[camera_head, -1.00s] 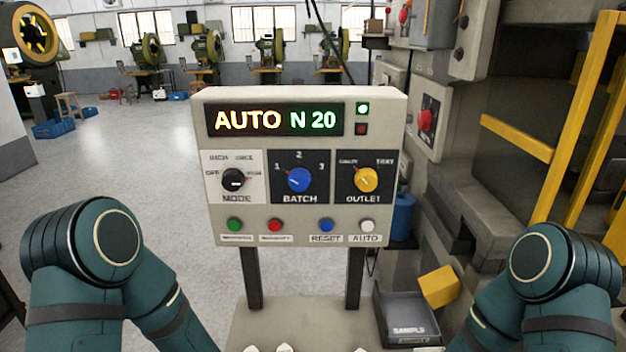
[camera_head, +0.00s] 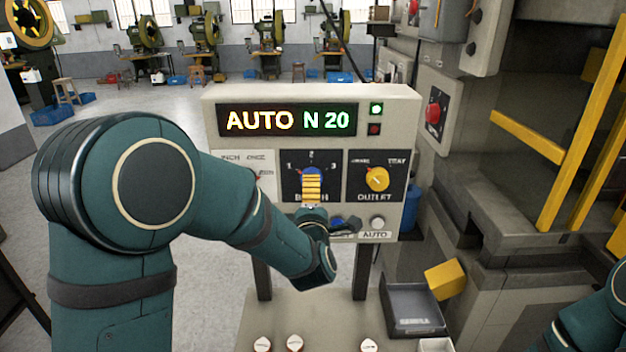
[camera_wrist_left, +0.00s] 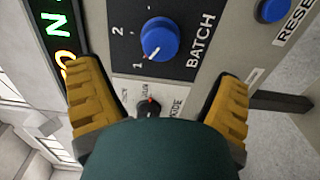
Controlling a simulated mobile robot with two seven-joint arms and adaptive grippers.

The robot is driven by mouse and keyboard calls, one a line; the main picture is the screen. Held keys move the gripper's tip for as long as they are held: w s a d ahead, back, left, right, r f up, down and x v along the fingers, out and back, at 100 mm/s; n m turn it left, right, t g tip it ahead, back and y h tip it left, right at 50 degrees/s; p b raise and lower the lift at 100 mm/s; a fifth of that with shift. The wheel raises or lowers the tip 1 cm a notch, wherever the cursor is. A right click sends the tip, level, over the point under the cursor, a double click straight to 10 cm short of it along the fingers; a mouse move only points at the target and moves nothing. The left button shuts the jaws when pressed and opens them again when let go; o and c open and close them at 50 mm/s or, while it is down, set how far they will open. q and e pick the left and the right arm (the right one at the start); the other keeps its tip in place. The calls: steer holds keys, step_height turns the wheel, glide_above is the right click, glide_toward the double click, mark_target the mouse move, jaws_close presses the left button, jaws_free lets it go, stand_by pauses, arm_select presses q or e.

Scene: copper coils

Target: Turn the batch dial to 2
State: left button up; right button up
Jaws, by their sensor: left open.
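The blue batch dial (camera_head: 312,170) sits on the control panel between the mode and outlet knobs; the lower part is hidden by my left gripper (camera_head: 312,188). In the left wrist view the batch dial (camera_wrist_left: 160,39) shows whole, with its white pointer line towards the 1 mark. The 2 mark lies further round. My left gripper (camera_wrist_left: 157,85) is open, its yellow fingers spread wide, empty, and in front of the panel. In the wrist view the dial appears beyond and between the fingers. My right gripper is out of view.
The display (camera_head: 287,120) reads AUTO N 20. The yellow outlet knob (camera_head: 377,178) is right of the dial. The mode knob (camera_wrist_left: 148,106) shows in the wrist view. Push buttons line the lower panel, partly behind my left arm. A grey sample tray (camera_head: 413,308) lies below right.

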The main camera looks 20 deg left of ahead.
arm_select(q)
steer(key=p+x, duration=0.1)
steer(key=x, duration=0.7)
steer(key=shift+w+a+f, duration=0.1)
steer(key=c, duration=1.3)
